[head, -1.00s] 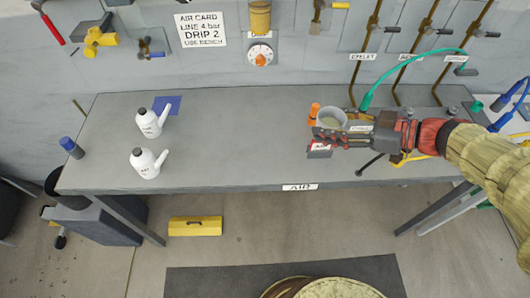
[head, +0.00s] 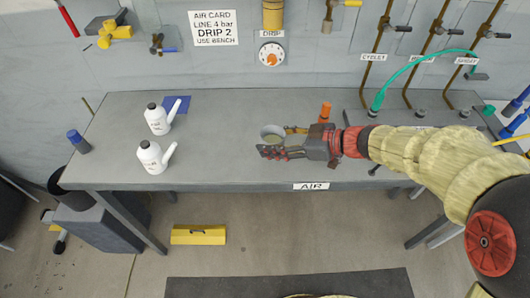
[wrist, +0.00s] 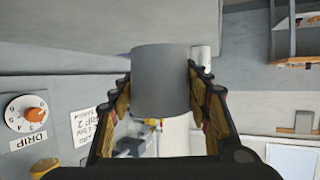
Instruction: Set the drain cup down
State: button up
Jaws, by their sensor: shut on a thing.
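In the wrist view the cup (wrist: 161,80) fills the space between the two fingers (wrist: 160,95). I cannot tell whether its base touches the bench.
Two white spouted bottles (head: 158,118) (head: 151,157) stand on the bench to the left, near a blue square (head: 178,104). An orange object (head: 325,111) stands behind my gripper. A green hose (head: 410,72) arches at the right. The bench between bottles and cup is clear.

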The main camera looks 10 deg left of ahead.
jog(key=a+f, duration=0.1)
jog(key=w+a+f+b, duration=0.1)
jog(key=f, duration=0.1)
jog(key=shift+a+f, duration=0.15)
jog(key=shift+a, duration=0.15)
jog(key=shift+w+f+b, duration=0.1)
jog(key=shift+f+b, duration=0.45)
jog(key=shift+f, duration=0.95)
jog(key=shift+f+b, duration=0.2)
jog(key=shift+b, duration=0.1)
jog(key=o, duration=1.1)
jog(key=shift+o, duration=0.3)
jog(key=shift+r, duration=0.15)
